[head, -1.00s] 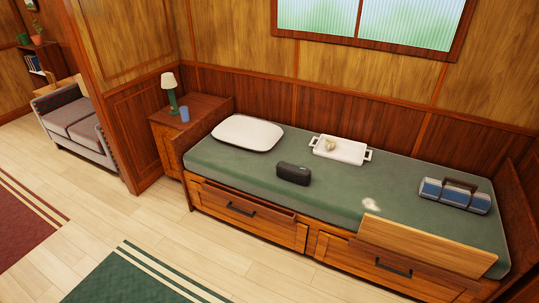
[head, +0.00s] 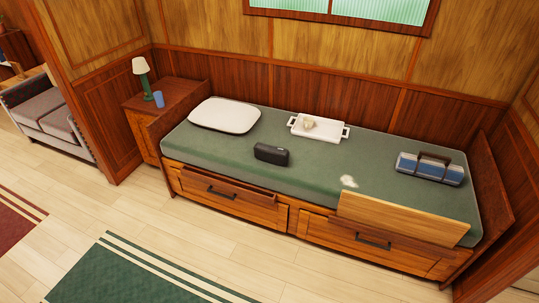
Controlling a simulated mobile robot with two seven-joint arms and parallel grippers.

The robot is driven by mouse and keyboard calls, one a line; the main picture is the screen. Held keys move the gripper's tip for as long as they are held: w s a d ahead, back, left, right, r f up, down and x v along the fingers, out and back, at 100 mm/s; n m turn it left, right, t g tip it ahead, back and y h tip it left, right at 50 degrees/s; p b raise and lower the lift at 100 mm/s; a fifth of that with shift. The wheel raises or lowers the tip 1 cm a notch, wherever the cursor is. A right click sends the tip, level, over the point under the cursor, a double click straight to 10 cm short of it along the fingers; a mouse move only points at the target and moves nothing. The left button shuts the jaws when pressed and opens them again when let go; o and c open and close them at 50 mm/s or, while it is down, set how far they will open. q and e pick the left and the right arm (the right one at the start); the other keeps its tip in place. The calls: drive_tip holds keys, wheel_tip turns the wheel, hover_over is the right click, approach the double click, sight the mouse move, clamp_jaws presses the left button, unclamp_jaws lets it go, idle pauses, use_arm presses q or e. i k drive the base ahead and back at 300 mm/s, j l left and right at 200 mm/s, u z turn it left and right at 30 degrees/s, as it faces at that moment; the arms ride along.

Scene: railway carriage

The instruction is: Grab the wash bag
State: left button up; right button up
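A small dark, box-shaped case (head: 272,153), which looks like the wash bag, lies near the front edge of the green bed mattress (head: 240,160), about midway between the pillow and a white crumpled thing. A blue-and-grey box with a dark handle (head: 430,168) stands on the right part of the bed. Neither of my grippers is in view.
On the bed are a white pillow (head: 224,115), a white tray (head: 319,130) holding a small pale thing, and a white crumpled thing (head: 348,181). A wooden guard board (head: 400,219) stands at the front right edge. A nightstand (head: 179,90) bears a lamp and blue cup. Floor in front is clear.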

sight(275, 156)
drive_tip(key=i+u, duration=0.15)
drive_tip(key=i, duration=0.5)
drive_tip(key=i+u, duration=0.1)
drive_tip(key=i, duration=0.55)
drive_tip(key=i+l+u, duration=0.15)
drive_tip(key=i, duration=0.5)
